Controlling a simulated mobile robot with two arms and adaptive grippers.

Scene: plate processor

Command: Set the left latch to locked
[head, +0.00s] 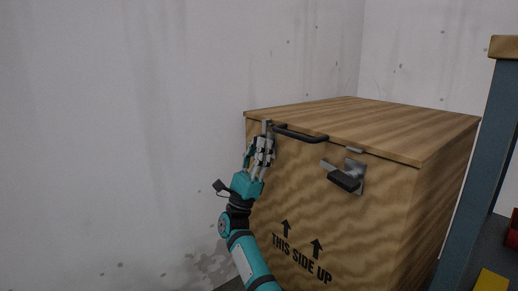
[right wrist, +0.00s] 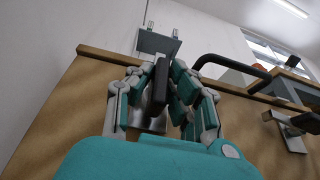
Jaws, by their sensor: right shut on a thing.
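The wooden crate (head: 330,215) has a hinged-looking lid and two metal latches on its front. The left latch (head: 265,127) is mostly hidden behind my right gripper (head: 262,150) in the head view. In the right wrist view, the left latch's dark handle (right wrist: 158,88) stands upright between the fingers of my right gripper (right wrist: 160,85), which is shut on it. A metal plate (right wrist: 157,43) of this latch shows above the lid edge. My left gripper is not in view.
The right latch (head: 347,177) has a dark handle pointing aslant. A black bar handle (head: 300,134) is on the crate front, right of my gripper. A blue post (head: 484,165) stands at the right. A pale wall is on the left.

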